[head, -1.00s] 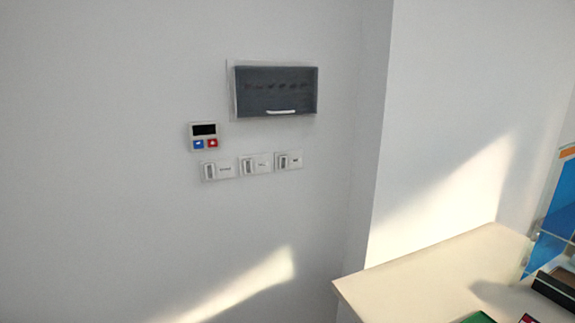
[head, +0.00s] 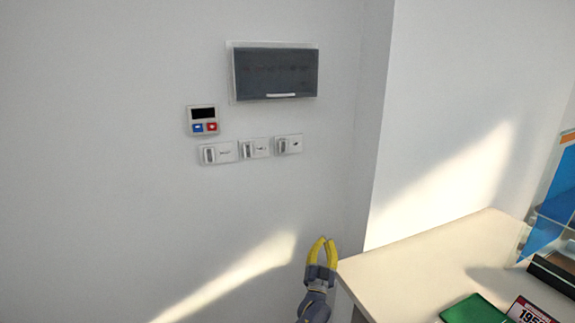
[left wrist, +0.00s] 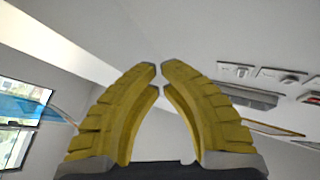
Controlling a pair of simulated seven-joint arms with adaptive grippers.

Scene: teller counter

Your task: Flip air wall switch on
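A row of three white wall switches is on the wall in the head view: left switch (head: 217,153), middle switch (head: 254,148) and right switch (head: 289,144). Each has a rocker at its left and a label too small to read, so I cannot tell which one is the air switch or how its rocker is set. My left gripper (head: 326,241) is below and right of the row, beside the counter's corner, pointing up. Its yellow fingertips are almost together and hold nothing; they also show in the left wrist view (left wrist: 160,72). My right gripper is not in view.
A control panel (head: 203,120) with blue and red buttons is above the left switch. A dark-fronted wall box (head: 277,74) hangs above the switches. The counter (head: 425,262) is at the right, with a green item (head: 474,308) on it. The wall in front of the switches is unobstructed.

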